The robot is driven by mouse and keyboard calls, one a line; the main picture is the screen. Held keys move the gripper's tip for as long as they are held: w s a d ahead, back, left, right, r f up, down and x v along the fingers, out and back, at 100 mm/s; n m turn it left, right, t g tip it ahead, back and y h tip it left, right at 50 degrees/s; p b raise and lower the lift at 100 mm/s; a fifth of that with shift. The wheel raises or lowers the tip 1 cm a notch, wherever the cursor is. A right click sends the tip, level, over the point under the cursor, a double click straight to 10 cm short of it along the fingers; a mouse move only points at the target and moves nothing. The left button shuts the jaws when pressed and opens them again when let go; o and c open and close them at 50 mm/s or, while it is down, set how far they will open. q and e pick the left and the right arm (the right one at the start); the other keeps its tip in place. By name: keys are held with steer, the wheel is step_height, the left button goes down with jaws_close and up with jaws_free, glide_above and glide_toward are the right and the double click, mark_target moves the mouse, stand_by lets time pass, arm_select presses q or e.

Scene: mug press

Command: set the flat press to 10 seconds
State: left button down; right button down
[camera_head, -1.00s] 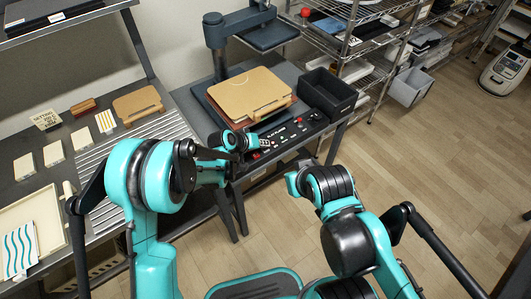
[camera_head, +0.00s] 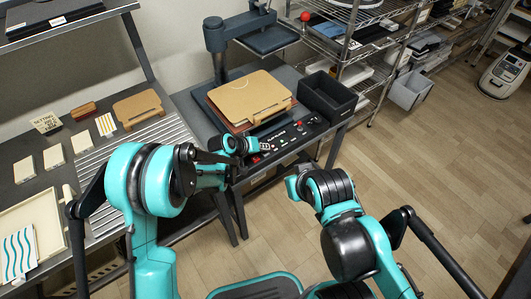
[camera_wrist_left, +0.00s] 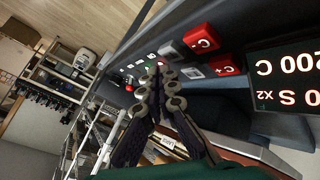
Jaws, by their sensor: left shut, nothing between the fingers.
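The flat press (camera_head: 215,45) stands on the bench, its upper plate (camera_head: 265,40) swung behind the tan board (camera_head: 250,95) on its base. Its control panel (camera_head: 293,130) with small buttons runs along the front edge. My left gripper (camera_head: 260,155) is at the panel's left part, partly hidden by its own wrist. In the left wrist view its shut, empty fingers (camera_wrist_left: 160,72) point at the panel near a grey button (camera_wrist_left: 171,51). Two red buttons (camera_wrist_left: 201,38) and a display (camera_wrist_left: 290,80) are to the right. Upside down it shows "200 C" and "0 S x2", partly cut off. Contact cannot be told.
A black bin (camera_head: 328,95) stands right of the press. Wire shelves (camera_head: 375,50) are behind it. On the left are a slatted bench (camera_head: 105,155), a cream tray (camera_head: 35,225) and several small tiles (camera_head: 53,156).

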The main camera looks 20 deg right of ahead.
mark_target(264, 154)
arm_select(q)
steer(key=shift+f, duration=0.1)
stand_by(0.3)
steer(key=shift+f, duration=0.35)
steer(key=shift+f, duration=0.45)
stand_by(0.6)
steer(key=shift+r, duration=0.1)
steer(key=shift+r+p, duration=0.35)
steer(key=shift+r, duration=0.45)
steer(key=shift+r+p, duration=1.55)
steer(key=shift+r, duration=1.05)
